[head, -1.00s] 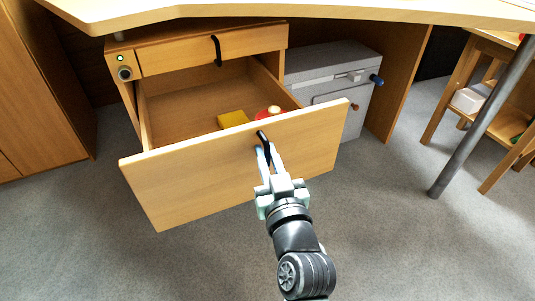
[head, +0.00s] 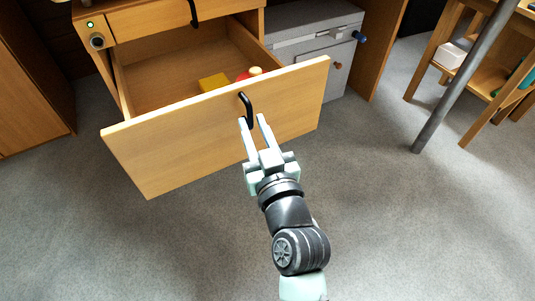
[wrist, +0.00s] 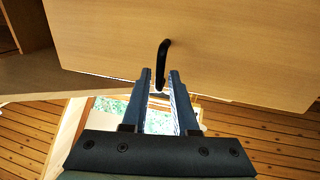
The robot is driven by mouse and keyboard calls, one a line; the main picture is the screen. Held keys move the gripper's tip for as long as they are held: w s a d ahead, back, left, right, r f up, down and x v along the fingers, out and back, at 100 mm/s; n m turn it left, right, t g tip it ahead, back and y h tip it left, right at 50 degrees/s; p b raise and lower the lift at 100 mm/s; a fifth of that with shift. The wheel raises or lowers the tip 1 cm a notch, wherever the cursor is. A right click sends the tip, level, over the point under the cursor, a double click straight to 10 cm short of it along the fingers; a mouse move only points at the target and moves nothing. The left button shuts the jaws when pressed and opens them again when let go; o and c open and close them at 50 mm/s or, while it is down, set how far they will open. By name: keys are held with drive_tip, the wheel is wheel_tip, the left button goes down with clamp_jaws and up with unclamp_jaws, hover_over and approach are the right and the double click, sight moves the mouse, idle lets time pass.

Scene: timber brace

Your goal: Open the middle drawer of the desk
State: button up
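The desk's middle drawer (head: 150,160) is pulled far out, below a closed top drawer (head: 150,22). Its black bar handle (head: 246,108) is on the front panel and also shows in the wrist view (wrist: 162,60). My gripper (head: 252,120) is in front of the panel with its fingers apart, the tips just short of or at the handle. In the wrist view the handle's lower end appears between the fingertips (wrist: 160,74); I see no finger closed on it. A yellow block (head: 214,81) and a red round thing (head: 242,76) lie inside the drawer.
A grey cabinet (head: 310,45) with blue and orange knobs stands right of the drawers. A grey post (head: 455,90) and a wooden shelf (head: 500,75) are at the right. A wooden cupboard (head: 30,90) is at the left. The carpet in front is clear.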

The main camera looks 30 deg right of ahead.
drive_tip(key=s+a+p, duration=0.1)
drive_tip(key=s, duration=0.8)
drive_tip(key=shift+s+a, duration=0.3)
drive_tip(key=shift+s, duration=0.1)
